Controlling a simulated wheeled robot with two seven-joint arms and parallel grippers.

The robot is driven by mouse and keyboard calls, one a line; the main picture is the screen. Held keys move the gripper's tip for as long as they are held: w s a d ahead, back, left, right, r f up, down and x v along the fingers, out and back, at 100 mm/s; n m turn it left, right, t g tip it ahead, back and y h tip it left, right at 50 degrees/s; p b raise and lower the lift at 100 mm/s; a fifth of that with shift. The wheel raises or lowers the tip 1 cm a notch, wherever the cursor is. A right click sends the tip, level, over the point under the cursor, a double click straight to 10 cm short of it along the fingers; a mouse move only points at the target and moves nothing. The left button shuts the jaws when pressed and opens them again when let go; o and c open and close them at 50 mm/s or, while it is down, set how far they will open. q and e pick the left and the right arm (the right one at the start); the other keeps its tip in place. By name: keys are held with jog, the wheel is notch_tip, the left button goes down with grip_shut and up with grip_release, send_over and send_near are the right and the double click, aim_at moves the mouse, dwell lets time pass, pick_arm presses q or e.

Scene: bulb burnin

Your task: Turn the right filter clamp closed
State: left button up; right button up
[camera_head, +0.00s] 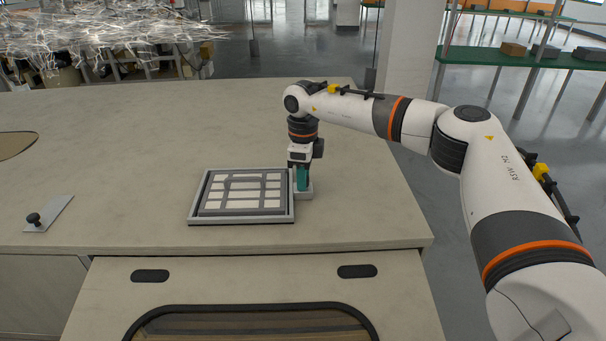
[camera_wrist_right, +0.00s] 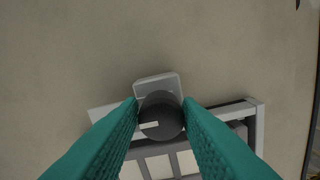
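The filter frame (camera_head: 203,180) is a pale tray on the bench, with a dark grid and white panels inside; its corner also shows in the wrist view (camera_wrist_right: 250,110). The right filter clamp is a dark round knob (camera_wrist_right: 161,116) with a white line on top, beside a pale block (camera_wrist_right: 158,82) at the tray's edge. The white line lies roughly crosswise in the wrist view. My right gripper (camera_wrist_right: 160,106) points down, its teal fingers against both sides of the knob. In the head view the gripper (camera_head: 303,186) hides the knob. My left gripper is out of view.
A grey plate with a black knob (camera_head: 34,218) lies at the bench's left. A round opening (camera_head: 14,144) is at the far left edge. The bench top (camera_head: 130,130) behind and left of the tray is clear. Green shelves (camera_head: 500,57) stand behind at right.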

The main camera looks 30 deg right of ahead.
jog(key=c, duration=0.5)
jog(key=shift+n, duration=0.3)
jog(key=shift+n+b, duration=0.5)
jog(key=shift+n, duration=0.1)
jog(key=shift+n+b, duration=0.55)
jog(key=shift+n, duration=0.65)
jog(key=n+b, duration=0.1)
jog(key=n, duration=0.4)
jog(key=shift+r, duration=0.1)
jog(key=n, duration=0.5)
jog(key=shift+b, duration=0.35)
jog(key=shift+r+n, duration=0.15)
jog(key=shift+n, duration=1.65)
